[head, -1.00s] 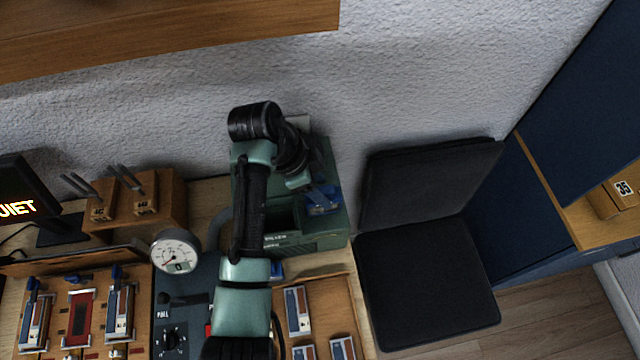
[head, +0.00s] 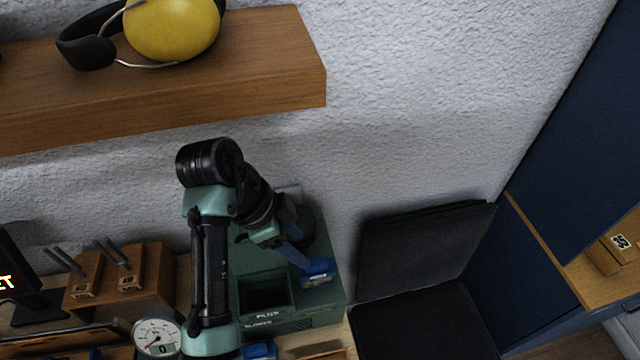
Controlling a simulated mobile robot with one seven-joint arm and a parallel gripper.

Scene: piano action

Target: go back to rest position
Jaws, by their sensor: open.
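My gripper (head: 296,250) shows in the head view at the end of my green and black arm. It points down over the green box (head: 285,318) against the wall. Its jaws are open, though the fingertips are small and partly overlap what lies behind them. A blue piece with a pale label (head: 317,272) sits on the right part of the box top, right at the fingertips. I cannot tell whether the fingers touch it. The box has a dark open well marked FILTER to the left of the blue piece. My arm hides the box's left side.
A wooden shelf (head: 230,85) with yellow ear defenders (head: 172,28) juts from the wall above. A black chair (head: 425,255) stands right of the box. A wooden block holder (head: 150,275), a round gauge (head: 157,337) and a screen (head: 15,275) are at the left.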

